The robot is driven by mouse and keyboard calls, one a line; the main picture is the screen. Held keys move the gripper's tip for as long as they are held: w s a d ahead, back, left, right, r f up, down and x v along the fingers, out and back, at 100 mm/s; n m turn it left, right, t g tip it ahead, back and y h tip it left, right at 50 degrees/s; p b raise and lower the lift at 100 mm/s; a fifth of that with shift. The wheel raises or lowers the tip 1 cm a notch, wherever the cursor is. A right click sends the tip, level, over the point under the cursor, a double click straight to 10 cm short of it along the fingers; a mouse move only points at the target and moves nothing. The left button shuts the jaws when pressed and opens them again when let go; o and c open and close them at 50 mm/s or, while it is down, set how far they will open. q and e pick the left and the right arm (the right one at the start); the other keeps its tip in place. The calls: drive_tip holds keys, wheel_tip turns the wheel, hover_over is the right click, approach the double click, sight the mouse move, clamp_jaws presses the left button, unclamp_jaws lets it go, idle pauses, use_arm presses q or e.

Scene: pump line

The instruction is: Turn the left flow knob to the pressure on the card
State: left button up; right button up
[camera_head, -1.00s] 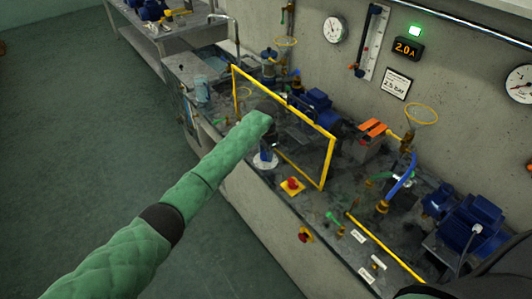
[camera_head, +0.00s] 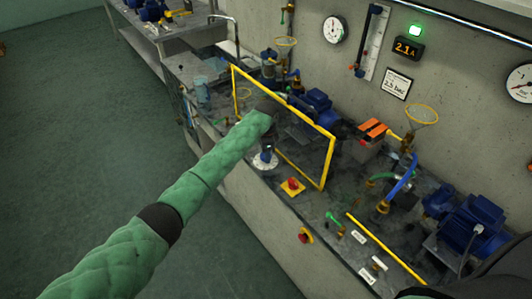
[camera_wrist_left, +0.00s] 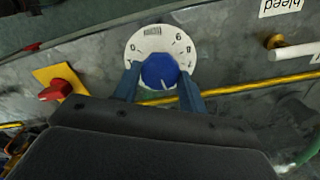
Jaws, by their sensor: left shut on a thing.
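The left flow knob (camera_wrist_left: 160,66) is blue, on a round white dial (camera_wrist_left: 140,42) with numbers around its rim. My left gripper (camera_wrist_left: 159,73) is shut on it, one blue finger on each side. A white line on the knob points down and slightly right in the left wrist view. In the head view the dial (camera_head: 265,160) shows just below the end of my green-sleeved left arm, which hides the fingers. The card (camera_head: 396,84) on the wall seems to read 2.5 bar. A round gauge (camera_head: 334,30) hangs left of it, its reading too small to tell. My right gripper is not in view.
A yellow-framed clear panel (camera_head: 327,160) stands right behind my left arm. A red knob on a yellow plate (camera_head: 292,187) sits right of the dial. A yellow rod (camera_head: 385,248), blue pumps (camera_head: 472,220) and hoses crowd the bench's right. A display (camera_head: 407,48) reads 2.1 A.

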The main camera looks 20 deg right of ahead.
use_arm(q)
drive_tip(key=o, duration=1)
drive_tip(key=shift+r, duration=0.4)
drive_tip(key=shift+w+r+b, duration=0.1)
drive_tip(key=shift+r+b, duration=0.4)
wheel_tip(320, 180, up, 5)
drive_tip(key=shift+f+b, duration=0.2)
drive_tip(key=shift+b, duration=0.6)
drive_tip(key=shift+r, duration=0.75)
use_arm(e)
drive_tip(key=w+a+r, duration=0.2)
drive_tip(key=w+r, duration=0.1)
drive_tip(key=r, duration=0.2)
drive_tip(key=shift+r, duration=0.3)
use_arm(q)
drive_tip(key=shift+f, duration=0.1)
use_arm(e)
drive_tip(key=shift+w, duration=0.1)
